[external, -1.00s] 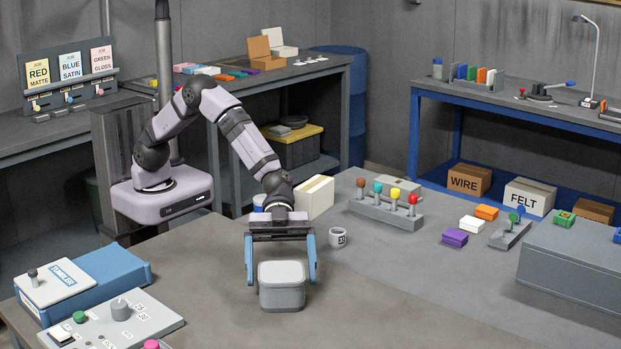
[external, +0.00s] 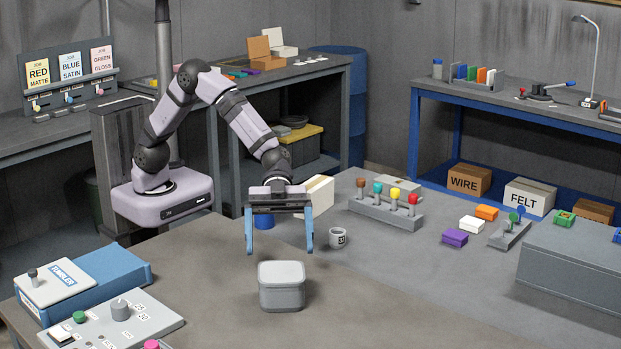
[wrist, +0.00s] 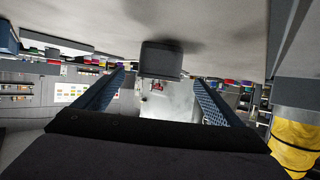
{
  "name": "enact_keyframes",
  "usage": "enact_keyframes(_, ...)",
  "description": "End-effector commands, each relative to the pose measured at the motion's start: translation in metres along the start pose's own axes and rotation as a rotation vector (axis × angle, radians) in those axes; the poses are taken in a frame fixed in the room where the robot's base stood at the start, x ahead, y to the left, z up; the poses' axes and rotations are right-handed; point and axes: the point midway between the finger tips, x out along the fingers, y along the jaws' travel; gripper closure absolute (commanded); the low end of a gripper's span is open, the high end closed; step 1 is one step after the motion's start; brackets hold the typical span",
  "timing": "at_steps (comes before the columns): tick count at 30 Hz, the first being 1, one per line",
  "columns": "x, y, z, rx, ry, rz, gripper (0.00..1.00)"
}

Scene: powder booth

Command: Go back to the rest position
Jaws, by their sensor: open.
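My gripper (external: 279,246) is open and empty, with its two blue fingers pointing down above the table. It is above and slightly behind a grey lidded box (external: 281,287), which stands upright on the table and is clear of the fingers. In the wrist view, the box (wrist: 161,59) shows beyond the space between the two fingers (wrist: 152,85). No marked rest position shows in these frames.
A white mug (external: 338,238) stands right of my gripper. A blue container (external: 263,221) and a cream box (external: 318,196) are behind it. A rack of coloured knobs (external: 385,210) stands farther right. A control panel (external: 115,325) and blue TUMBLER unit (external: 110,272) are front left.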

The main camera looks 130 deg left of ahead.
Motion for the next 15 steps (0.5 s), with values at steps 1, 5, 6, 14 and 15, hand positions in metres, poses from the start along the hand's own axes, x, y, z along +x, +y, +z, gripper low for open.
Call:
enact_keyframes(1,0.0,0.0,0.0,0.0,0.0,0.0,0.1)
enact_keyframes(5,-0.002,-0.002,-0.005,0.0,-0.002,-0.017,0.1)
enact_keyframes(6,-0.004,-0.004,-0.009,-0.001,-0.004,-0.036,0.1)
enact_keyframes(14,-0.052,-0.038,-0.051,-0.039,-0.095,-0.332,0.1)
enact_keyframes(15,-0.066,-0.043,-0.055,-0.058,-0.131,-0.393,0.1)
